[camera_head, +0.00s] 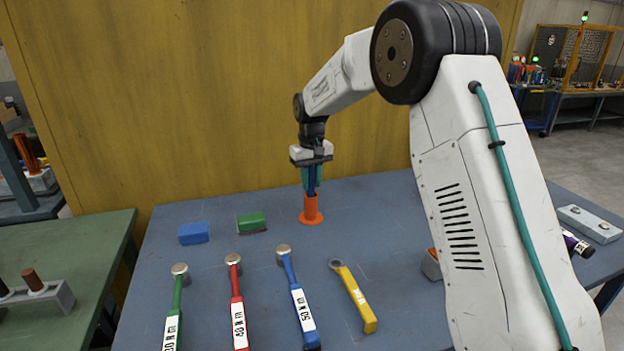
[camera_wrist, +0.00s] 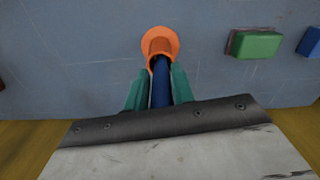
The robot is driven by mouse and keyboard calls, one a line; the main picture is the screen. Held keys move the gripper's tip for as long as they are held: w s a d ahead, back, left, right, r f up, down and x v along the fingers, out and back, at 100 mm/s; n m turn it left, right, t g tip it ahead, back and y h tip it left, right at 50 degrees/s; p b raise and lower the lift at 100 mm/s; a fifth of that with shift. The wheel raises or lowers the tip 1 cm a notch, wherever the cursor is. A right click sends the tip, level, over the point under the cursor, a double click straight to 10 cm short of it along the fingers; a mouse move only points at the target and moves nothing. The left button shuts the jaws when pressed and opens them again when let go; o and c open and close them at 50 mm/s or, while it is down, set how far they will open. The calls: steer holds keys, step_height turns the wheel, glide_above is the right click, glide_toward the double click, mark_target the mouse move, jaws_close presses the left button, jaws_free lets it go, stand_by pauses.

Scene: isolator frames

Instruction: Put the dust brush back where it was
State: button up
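My gripper (camera_head: 312,180) points down above an orange round-based holder (camera_head: 311,214) near the back of the blue table. Its teal fingers are on both sides of a dark blue rod-like handle (camera_wrist: 161,84) and look closed on it. The handle stands upright, and its lower end goes into the orange holder, which also shows in the wrist view (camera_wrist: 160,42). How deep it sits is hidden. I cannot tell from the handle alone whether it is the dust brush. A green block with a dark underside (camera_head: 252,222) and a blue block (camera_head: 194,233) lie left of the holder.
In front lie a green-handled tool (camera_head: 175,310), a red-handled one (camera_head: 237,300), a blue-handled one (camera_head: 293,285) and a yellow wrench (camera_head: 354,294). A grey box (camera_head: 590,224) and a dark cylinder (camera_head: 577,243) lie far right. A yellow wall (camera_head: 230,100) stands behind.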

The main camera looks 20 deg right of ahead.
steer(key=shift+o, duration=1.2)
